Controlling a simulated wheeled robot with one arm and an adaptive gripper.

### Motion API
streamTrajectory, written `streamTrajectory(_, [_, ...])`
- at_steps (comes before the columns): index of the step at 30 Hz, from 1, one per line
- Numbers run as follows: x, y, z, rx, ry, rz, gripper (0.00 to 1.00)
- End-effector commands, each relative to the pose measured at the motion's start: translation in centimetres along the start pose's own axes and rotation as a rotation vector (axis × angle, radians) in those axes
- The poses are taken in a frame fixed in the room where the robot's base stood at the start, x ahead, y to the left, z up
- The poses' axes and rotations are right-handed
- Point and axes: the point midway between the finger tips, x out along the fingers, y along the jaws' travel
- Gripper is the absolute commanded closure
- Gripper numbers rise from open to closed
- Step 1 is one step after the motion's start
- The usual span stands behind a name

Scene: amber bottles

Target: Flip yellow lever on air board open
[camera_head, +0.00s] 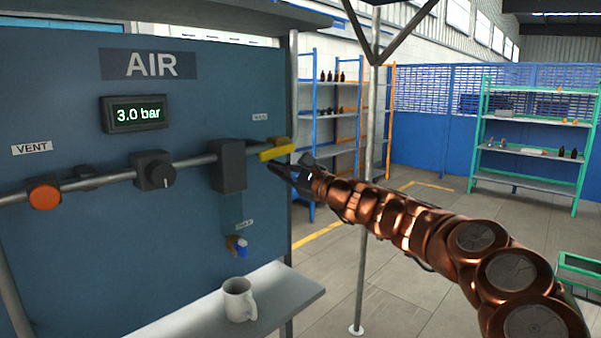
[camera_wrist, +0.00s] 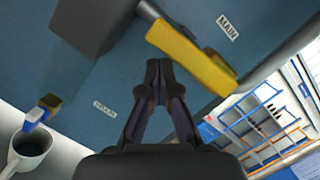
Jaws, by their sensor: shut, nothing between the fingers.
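The air board (camera_head: 70,250) is a blue panel with an "AIR" sign and a pressure display (camera_head: 136,114) reading 3.0 bar. The yellow lever (camera_head: 277,150) is at the right end of the grey pipe, lying roughly along it. In the wrist view the yellow lever (camera_wrist: 190,58) runs diagonally near the "MAIN" label (camera_wrist: 228,26). My gripper (camera_head: 272,167) is just below the lever in the head view, its fingers shut and empty. In the wrist view my shut gripper (camera_wrist: 159,66) points at the board beside the lever's lower edge; I cannot tell whether they touch.
A dark grey block (camera_head: 228,165) is on the pipe left of the lever. A black knob (camera_head: 153,170) and an orange vent button (camera_head: 44,194) are farther left. A blue-and-yellow drain valve (camera_head: 237,245) and white mug (camera_head: 239,299) are below. A post (camera_head: 369,130) stands right.

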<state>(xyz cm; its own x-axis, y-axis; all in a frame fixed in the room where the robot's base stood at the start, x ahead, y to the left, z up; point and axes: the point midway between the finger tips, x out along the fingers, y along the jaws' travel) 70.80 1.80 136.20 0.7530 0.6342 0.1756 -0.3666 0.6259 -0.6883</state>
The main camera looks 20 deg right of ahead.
Motion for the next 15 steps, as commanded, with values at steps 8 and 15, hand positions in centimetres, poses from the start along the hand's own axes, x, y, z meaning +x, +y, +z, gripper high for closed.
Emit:
streamTrajectory(8, [0.6, 0.2, 1.1, 0.0, -0.007, 0.007, 1.0])
streamTrajectory(15, [0.7, 0.2, 1.4, 0.0, -0.008, 0.007, 1.0])
